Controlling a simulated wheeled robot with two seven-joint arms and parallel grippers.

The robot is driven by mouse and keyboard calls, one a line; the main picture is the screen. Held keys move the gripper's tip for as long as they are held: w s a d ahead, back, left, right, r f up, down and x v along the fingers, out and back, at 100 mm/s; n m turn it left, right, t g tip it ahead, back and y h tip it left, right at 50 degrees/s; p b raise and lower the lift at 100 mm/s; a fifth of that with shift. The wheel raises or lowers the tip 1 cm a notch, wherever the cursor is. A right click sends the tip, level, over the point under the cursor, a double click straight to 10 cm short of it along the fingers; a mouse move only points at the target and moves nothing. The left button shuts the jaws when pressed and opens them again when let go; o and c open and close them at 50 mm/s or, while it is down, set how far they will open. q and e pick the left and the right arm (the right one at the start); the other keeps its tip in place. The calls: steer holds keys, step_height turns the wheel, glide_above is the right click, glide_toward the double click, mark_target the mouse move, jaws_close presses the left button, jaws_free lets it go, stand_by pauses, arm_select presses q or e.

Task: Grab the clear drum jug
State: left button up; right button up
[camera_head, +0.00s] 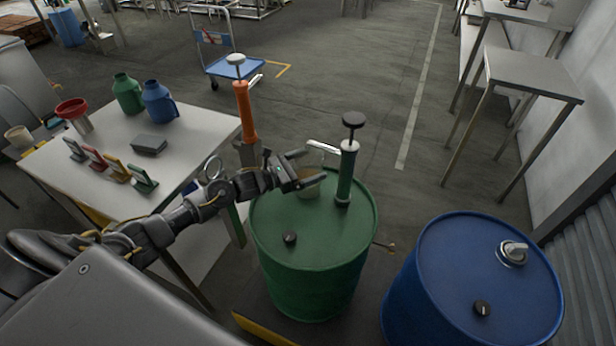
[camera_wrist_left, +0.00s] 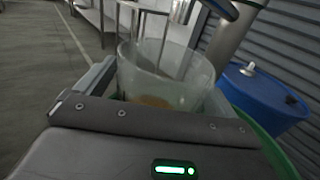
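The clear drum jug (camera_head: 311,186) is a see-through vessel at the back of the green drum's top (camera_head: 318,230), below the spout of the green hand pump (camera_head: 346,175). My left gripper (camera_head: 308,170) is at the jug, its fingers apart and partly covering it. In the left wrist view the jug (camera_wrist_left: 165,78) fills the space just ahead of the palm, with some amber colour low inside. I see no clear closing on the jug. My right gripper is not in view.
A blue drum (camera_head: 455,270) stands to the right. An orange pump (camera_head: 244,110) rises behind my left arm. The table (camera_head: 185,165) at left holds green and blue jugs (camera_head: 158,102), a red funnel (camera_head: 72,110) and several small coloured items.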

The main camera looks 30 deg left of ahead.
arm_select(q)
steer(key=c, duration=1.7)
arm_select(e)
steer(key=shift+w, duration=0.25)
arm_select(q)
steer(key=shift+r, duration=0.1)
